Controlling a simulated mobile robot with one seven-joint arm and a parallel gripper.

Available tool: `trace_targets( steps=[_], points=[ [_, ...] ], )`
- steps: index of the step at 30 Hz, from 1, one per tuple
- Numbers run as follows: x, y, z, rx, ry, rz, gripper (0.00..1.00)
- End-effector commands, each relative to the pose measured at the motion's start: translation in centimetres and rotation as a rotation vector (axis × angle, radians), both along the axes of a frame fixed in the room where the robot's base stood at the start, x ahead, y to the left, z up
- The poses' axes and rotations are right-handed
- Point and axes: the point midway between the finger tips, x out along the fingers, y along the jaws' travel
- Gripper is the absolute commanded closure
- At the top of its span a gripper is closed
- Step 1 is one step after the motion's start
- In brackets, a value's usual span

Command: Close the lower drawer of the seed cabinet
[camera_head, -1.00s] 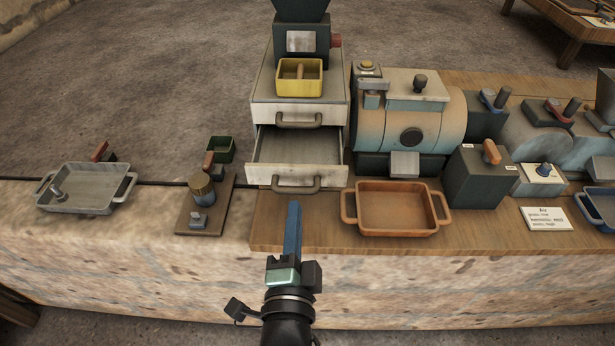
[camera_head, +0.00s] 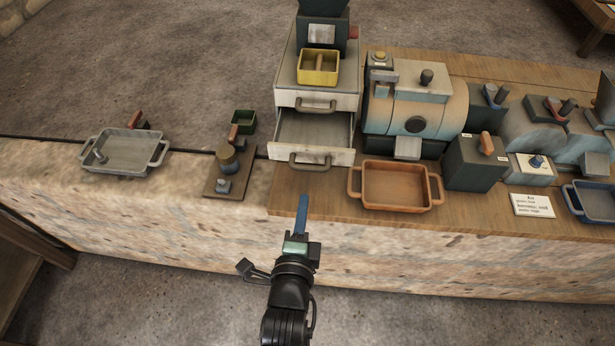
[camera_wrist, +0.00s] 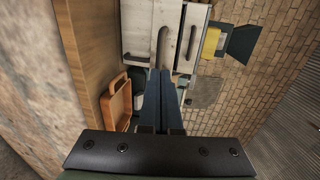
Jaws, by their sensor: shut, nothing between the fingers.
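The seed cabinet (camera_head: 285,97) is a pale box on the wooden board. Its lower drawer (camera_head: 312,157) is pulled out toward me and looks empty inside. A curved grey handle (camera_head: 310,164) is on the drawer front. The upper drawer (camera_head: 316,103) is shut. My gripper (camera_head: 304,198) is shut with nothing held, its blue fingers pointing at the lower drawer from in front. A gap shows between fingertips and handle in the head view. In the wrist view the fingers (camera_wrist: 161,75) point toward the drawer fronts, with a handle (camera_wrist: 162,45) just ahead.
An orange tray (camera_head: 396,208) sits right of the drawer front. A small board with a round knob (camera_head: 228,160) and a grey tray (camera_head: 122,168) stand left. A yellow box (camera_head: 318,80) sits on the cabinet. The board's front edge below the drawer is clear.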

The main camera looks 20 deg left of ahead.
Motion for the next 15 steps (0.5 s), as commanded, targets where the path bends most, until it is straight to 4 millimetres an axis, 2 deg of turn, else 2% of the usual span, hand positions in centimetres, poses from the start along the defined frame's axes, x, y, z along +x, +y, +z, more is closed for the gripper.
trace_targets(
  steps=[1, 6, 15],
  points=[
    [1.1, 0.2, 0.0, -0.002, -0.003, -0.001, 1.0],
    [3.9, 1.0, -0.7, -0.002, -0.003, 0.0, 1.0],
    [6.9, 1.9, -1.4, -0.002, -0.002, 0.0, 1.0]
  ],
)
